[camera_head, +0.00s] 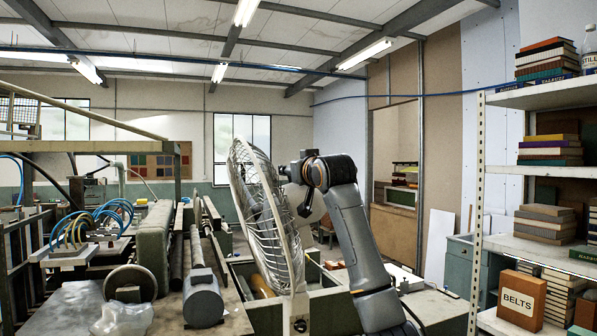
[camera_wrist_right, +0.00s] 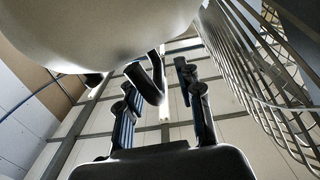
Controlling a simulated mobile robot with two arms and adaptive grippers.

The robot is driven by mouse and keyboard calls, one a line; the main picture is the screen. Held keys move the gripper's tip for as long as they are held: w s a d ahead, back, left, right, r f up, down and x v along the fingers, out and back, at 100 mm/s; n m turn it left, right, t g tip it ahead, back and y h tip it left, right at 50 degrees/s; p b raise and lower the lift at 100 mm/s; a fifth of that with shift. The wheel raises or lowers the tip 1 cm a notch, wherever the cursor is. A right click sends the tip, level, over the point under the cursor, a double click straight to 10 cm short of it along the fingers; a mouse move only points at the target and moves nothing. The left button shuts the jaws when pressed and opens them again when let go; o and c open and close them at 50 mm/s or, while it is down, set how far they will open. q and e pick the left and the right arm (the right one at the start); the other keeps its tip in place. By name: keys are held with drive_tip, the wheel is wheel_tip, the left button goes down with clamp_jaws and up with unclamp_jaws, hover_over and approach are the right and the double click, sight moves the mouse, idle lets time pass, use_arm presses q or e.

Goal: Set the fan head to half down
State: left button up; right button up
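The fan (camera_head: 262,215) stands in the middle of the head view, its round wire cage seen nearly edge-on and its upper part leaning left. Part of its pale rear housing (camera_head: 312,205) shows behind the cage. My right arm reaches up from the lower right and bends over toward the housing; its fingers are hidden there. In the right wrist view, the pale housing (camera_wrist_right: 100,30) fills the top and the cage (camera_wrist_right: 262,75) runs down the right. My right gripper (camera_wrist_right: 160,68) has its fingers apart, with a dark bent piece (camera_wrist_right: 151,80) between them. My left gripper is not in view.
A shelf of books and a BELTS box (camera_head: 522,299) stands at the right. A grey motor-like cylinder (camera_head: 203,298) and machine parts with blue hoses (camera_head: 100,222) fill the left. Open air lies above the fan.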

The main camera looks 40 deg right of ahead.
drive_tip(key=v, duration=1.1)
drive_tip(key=shift+s, duration=0.25)
drive_tip(key=shift+a, duration=0.15)
